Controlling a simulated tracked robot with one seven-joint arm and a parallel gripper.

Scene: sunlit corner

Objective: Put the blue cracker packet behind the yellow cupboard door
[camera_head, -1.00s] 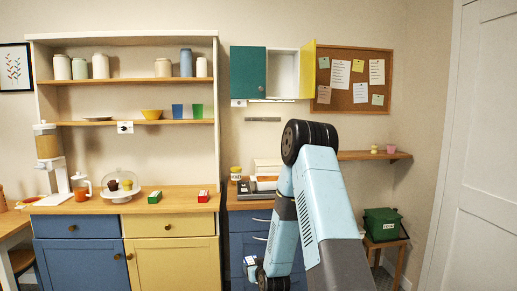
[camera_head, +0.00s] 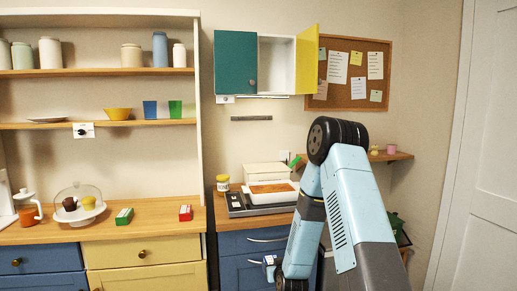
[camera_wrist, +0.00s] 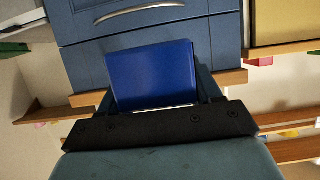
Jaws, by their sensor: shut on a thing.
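The blue cracker packet (camera_wrist: 152,77) is held in my gripper (camera_wrist: 157,108) in the wrist view, with its broad blue face showing. In the head view a small blue patch of it (camera_head: 269,261) shows low beside my arm, in front of the blue drawers; the fingers are mostly hidden there. The yellow cupboard door (camera_head: 307,60) is on the right of the wall cupboard and stands swung open. The white compartment (camera_head: 276,64) beside it looks empty. The teal door (camera_head: 236,62) on the left is shut.
A corkboard (camera_head: 352,74) hangs right of the yellow door. A small shelf (camera_head: 398,156) is on the right wall.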

